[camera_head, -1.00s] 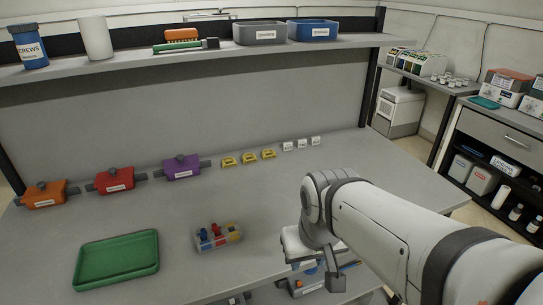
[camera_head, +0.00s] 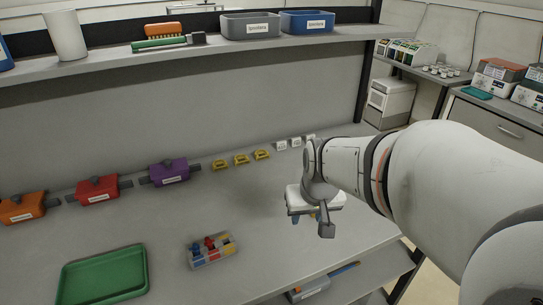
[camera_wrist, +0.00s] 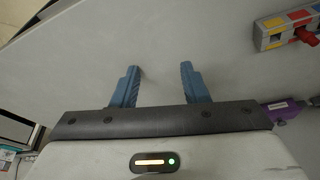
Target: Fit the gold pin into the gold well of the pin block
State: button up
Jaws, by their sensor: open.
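The pin block (camera_head: 212,252) is a small pale block on the bench, front centre, with coloured patches and blue and red pins standing in it. A yellow patch shows at its right end. In the wrist view the block (camera_wrist: 270,38) is at the upper right, with a red pin sticking out. I cannot make out a separate gold pin in either view. My gripper (camera_wrist: 160,67) is open and empty, its blue fingers apart over bare bench. In the head view my gripper (camera_head: 308,217) is right of the block, its fingers mostly hidden by the wrist.
A green tray (camera_head: 104,276) lies left of the block. Orange (camera_head: 22,207), red (camera_head: 97,190) and purple (camera_head: 169,172) boxes, three small yellow pieces (camera_head: 241,160) and white labelled pieces (camera_head: 282,145) line the back. A shelf (camera_head: 190,52) overhangs behind. The middle bench is clear.

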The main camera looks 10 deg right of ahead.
jog(key=shift+m+t+h, duration=0.3)
jog(key=shift+m+t, duration=0.2)
jog(key=shift+w+d+f+p, duration=0.15)
jog(key=shift+w+d+f, duration=0.95)
jog(key=shift+w+f, duration=0.65)
jog(key=shift+w+d+f+p, duration=0.1)
jog(key=shift+w+d+f, duration=0.95)
jog(key=shift+w+f, duration=0.75)
jog(key=shift+w+d+f+p, duration=0.15)
jog(key=shift+w+d+f, duration=0.95)
jog(key=shift+w+f, duration=0.65)
jog(key=shift+w+r, duration=0.15)
jog(key=shift+r, duration=0.05)
jog(key=shift+c, duration=0.4)
grip_shut()
